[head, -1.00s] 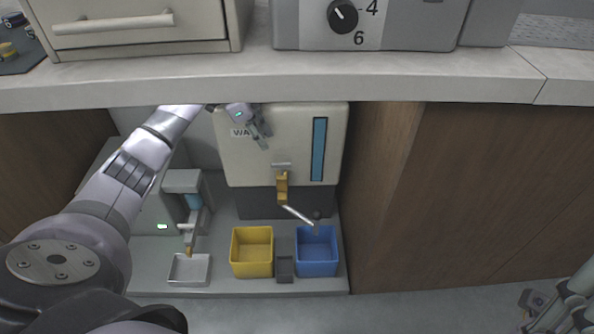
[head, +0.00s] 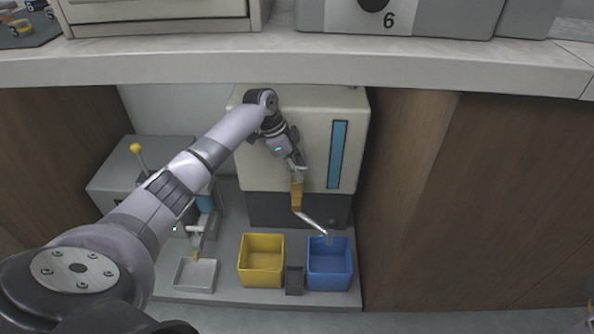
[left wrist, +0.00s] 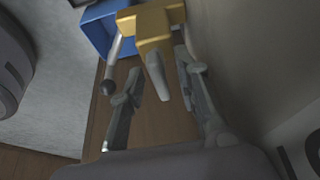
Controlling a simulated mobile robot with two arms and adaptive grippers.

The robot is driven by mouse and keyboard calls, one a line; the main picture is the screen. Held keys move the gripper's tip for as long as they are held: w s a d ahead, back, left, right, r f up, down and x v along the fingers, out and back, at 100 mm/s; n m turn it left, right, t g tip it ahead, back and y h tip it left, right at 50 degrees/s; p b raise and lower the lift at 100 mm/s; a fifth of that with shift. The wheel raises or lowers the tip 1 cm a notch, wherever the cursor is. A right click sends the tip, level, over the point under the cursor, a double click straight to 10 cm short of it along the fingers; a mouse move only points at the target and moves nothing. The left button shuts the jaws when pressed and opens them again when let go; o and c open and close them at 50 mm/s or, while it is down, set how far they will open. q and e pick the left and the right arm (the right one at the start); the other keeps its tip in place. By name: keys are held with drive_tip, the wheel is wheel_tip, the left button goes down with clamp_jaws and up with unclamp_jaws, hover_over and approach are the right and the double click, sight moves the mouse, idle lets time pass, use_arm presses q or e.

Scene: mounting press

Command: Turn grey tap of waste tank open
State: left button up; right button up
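The cream waste tank (head: 262,170) stands under the counter, with a brass tap body (head: 296,194) on its front. A thin grey pipe (head: 312,221) slants from the tap down right to above the blue bin. The tap's grey handle (left wrist: 157,78) shows in the left wrist view below the brass body (left wrist: 158,25). My left gripper (left wrist: 158,68) is open, one finger on each side of the handle, with gaps visible. In the head view my left gripper (head: 297,169) is at the tap's top and hides the handle. Only a sliver of my right gripper (head: 590,300) shows.
A yellow bin (head: 261,236) and a blue bin (head: 330,286) stand below the tap, with a small dark block (head: 294,280) between them. A grey machine (head: 120,183) and a shallow tray (head: 195,289) are at left. The counter edge (head: 300,66) overhangs; a wooden panel (head: 395,200) closes the right.

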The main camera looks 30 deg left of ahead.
use_arm(q)
drive_tip(key=shift+c, duration=0.4)
clamp_jaws()
